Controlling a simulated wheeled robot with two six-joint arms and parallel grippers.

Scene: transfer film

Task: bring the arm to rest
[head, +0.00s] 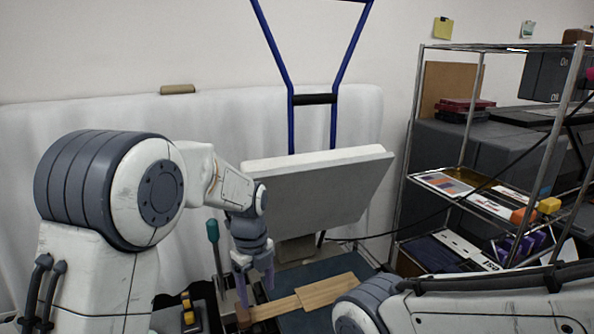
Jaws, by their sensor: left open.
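My left arm comes in from the left and bends down at the wrist. My left gripper (256,290) points downward with its fingers apart, next to the handle end of a wooden paddle-shaped board (328,291). I see nothing held between its fingers, though I cannot tell whether they touch the board's handle. Part of my right arm crosses the bottom right, and its gripper is out of view.
A teal-handled tool (213,232) stands upright just left of my left gripper. A tilted grey-white panel (318,190) rises behind it, in front of a blue tubular handle (355,45). A loaded metal shelf (412,150) stands at right.

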